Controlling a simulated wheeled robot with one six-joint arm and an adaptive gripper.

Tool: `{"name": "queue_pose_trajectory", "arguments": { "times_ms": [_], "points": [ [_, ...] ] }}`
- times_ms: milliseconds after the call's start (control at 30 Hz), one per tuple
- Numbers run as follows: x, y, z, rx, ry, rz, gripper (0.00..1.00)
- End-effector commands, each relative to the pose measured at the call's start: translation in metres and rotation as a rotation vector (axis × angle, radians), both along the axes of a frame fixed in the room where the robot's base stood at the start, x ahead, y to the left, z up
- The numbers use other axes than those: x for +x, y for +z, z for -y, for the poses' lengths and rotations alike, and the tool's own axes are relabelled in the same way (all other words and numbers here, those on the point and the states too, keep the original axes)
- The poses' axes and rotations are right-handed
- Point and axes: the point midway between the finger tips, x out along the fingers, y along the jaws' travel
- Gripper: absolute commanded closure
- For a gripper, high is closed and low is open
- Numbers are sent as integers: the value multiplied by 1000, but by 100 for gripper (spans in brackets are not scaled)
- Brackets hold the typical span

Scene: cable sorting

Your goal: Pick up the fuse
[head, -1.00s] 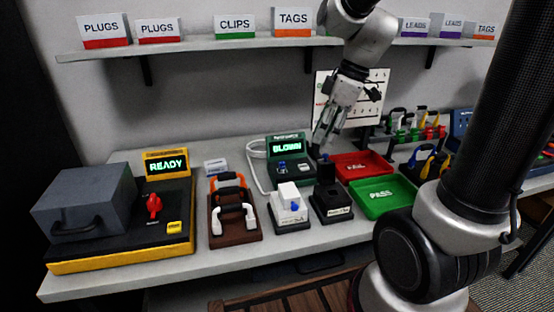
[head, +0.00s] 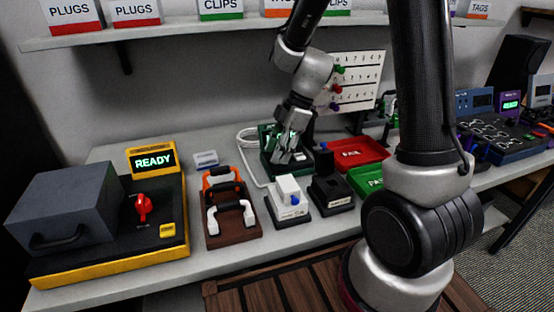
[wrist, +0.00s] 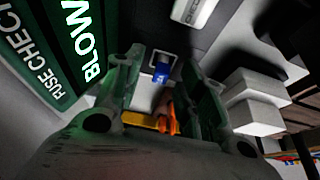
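The fuse checker (head: 268,152) is a dark green unit on the table, partly hidden behind my gripper in the head view. In the wrist view its sign (wrist: 70,45) is at the left, with the letters "BLOW" showing. A small blue piece (wrist: 162,72), which looks like the fuse, sits in a pale-rimmed holder beyond my fingertips. My gripper (head: 288,155) points down over the checker. In the wrist view my gripper (wrist: 163,75) has its fingers apart, with the blue piece in line with the gap. I cannot tell whether they touch it.
A red FAIL tray (head: 358,153) and a green PASS tray (head: 366,180) are to the right. Orange and yellow parts (wrist: 172,118) show between my fingers, unidentified.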

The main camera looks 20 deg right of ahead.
Motion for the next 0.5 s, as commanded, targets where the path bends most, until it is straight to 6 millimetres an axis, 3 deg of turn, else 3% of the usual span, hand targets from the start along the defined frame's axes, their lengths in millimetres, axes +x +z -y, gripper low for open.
{"name": "queue_pose_trajectory", "arguments": {
  "times_ms": [200,400,500],
  "points": [
    [0,-1,0,0,-1,1,61],
    [0,-1,0,0,-1,1,97],
    [0,-1,0,0,-1,1,97]
  ]
}}
